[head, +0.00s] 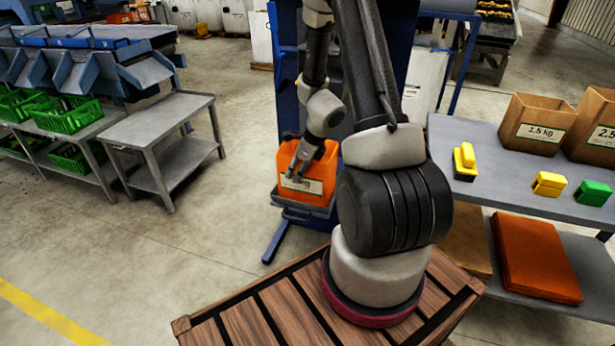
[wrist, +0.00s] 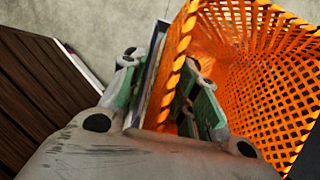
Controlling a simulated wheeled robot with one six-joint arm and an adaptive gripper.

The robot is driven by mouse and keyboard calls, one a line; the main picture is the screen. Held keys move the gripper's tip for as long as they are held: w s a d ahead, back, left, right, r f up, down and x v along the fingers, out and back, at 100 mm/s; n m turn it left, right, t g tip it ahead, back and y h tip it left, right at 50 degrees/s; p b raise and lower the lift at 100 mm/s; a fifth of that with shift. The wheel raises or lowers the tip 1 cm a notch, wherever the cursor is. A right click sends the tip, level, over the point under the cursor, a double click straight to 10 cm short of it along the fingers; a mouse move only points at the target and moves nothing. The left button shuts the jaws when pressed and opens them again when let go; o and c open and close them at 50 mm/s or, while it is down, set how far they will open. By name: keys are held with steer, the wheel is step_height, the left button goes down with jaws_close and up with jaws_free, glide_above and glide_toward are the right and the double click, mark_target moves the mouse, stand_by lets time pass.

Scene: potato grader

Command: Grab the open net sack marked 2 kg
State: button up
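The orange net sack (head: 325,168) stands upright and open at the top in the head view, on a small tray of a blue stand. It has a pale label on its front, too small to read. In the wrist view the sack (wrist: 262,60) shows its mesh and its thick twisted rim. My gripper (head: 296,172) points down at the sack's front rim. In the wrist view my gripper (wrist: 163,88) straddles the labelled wall, one finger outside and one inside the mouth. The fingers are apart, with gaps beside the wall. The fingertips' depth is hard to judge.
The tray (head: 305,212) sits on the blue stand (head: 283,100). A grey table (head: 475,208) at right holds paper bags (head: 538,112) and small yellow and green blocks. A grey bench (head: 160,120) stands left. Open floor lies between the bench and the stand.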

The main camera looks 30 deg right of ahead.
steer(key=shift+f, duration=0.1)
stand_by(0.3)
jaws_close()
